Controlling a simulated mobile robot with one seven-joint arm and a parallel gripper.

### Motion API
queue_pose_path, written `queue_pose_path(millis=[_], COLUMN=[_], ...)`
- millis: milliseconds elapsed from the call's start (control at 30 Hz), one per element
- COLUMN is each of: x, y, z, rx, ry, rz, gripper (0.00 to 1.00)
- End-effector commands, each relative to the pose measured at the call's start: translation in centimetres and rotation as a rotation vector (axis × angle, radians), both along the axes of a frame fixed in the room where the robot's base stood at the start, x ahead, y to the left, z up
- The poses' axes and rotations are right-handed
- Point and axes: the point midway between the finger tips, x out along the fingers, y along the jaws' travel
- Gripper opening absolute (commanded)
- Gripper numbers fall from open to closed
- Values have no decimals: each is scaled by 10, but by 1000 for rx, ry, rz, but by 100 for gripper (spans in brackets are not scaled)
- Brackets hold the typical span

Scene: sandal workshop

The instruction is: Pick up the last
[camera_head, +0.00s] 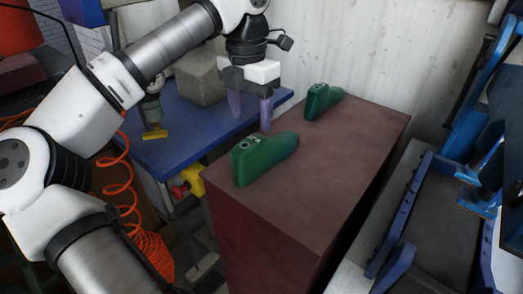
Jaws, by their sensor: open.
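Two green shoe lasts stand on a dark red-brown box top (335,190). The nearer last (265,159) lies near the box's left edge. The farther last (322,100) is at the back edge, close to the wall. My gripper (251,109) points down with two purple fingers spread apart. It is open and empty. In the picture its fingertips appear just above and behind the nearer last, left of the farther one. The exact height above the lasts cannot be told.
A blue table (185,130) with a grey block (200,77) stands behind at left. An orange coiled hose (125,195) hangs at left. Blue-framed equipment (425,215) stands at right. The box top's front and right are clear.

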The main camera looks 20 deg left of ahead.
Motion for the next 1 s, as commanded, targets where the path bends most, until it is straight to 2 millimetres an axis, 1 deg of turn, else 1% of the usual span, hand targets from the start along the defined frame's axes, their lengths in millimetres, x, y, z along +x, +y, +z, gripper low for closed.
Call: queue_pose_path(millis=[33,100,200,300,567,833,900,1000], x=[-1,-1,-1,-1,1,3,3,3], y=[-1,-1,-2,-2,-3,-6,-6,-6], z=[-12,-26,-43,-55,-69,-108,-112,-113], rx=[-3,-3,-3,-3,-4,-4,-5,-3], ry=[3,1,0,0,-1,0,-1,-3], rz=[-2,-2,-2,-1,-2,-3,-2,-2], gripper=[63,63,63,63,63,63,63,63])
